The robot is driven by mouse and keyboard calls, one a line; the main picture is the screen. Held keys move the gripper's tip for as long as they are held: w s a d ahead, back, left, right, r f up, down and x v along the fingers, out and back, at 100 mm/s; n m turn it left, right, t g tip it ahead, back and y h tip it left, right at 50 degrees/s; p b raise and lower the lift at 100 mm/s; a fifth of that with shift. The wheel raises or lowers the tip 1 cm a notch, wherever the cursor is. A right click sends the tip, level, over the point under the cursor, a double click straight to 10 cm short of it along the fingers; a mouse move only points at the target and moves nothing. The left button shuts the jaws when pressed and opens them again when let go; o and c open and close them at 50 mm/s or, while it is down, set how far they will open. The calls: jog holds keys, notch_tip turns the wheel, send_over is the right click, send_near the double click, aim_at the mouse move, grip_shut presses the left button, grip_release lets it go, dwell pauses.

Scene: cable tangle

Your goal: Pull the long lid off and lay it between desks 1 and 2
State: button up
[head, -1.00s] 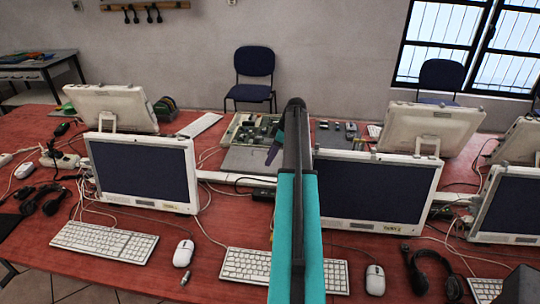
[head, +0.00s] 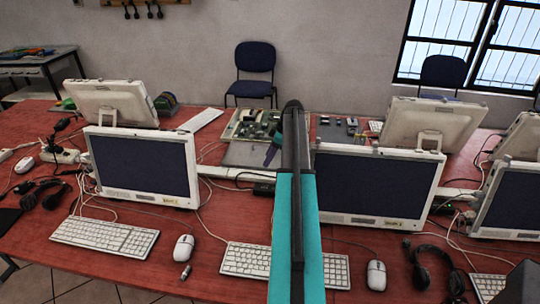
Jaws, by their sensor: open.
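The long lid appears to be the pale narrow strip (head: 232,172) running along the middle of the red desks, between the front and back monitors. It shows in the gap between the two front monitors, and a further pale stretch (head: 455,195) shows to the right. My teal and black arm and the right front monitor hide the part between. My gripper (head: 272,153) is mostly hidden behind the arm; a dark, teal-edged part shows just above the strip in the picture. It is open, with nothing seen in it. Contact with the strip cannot be told.
Front monitors stand left (head: 143,165) and right (head: 372,187) of the gap. A black adapter (head: 264,189) and loose cables lie near the strip. An open tray of parts (head: 252,126) lies behind. Keyboards (head: 105,236), mice (head: 376,275) and a headset (head: 432,265) crowd the front.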

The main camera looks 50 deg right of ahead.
aim_at(259, 175)
jog(key=b+x, duration=0.3)
jog(key=x, duration=0.7)
jog(key=shift+f, duration=0.1)
jog(key=c, duration=0.7)
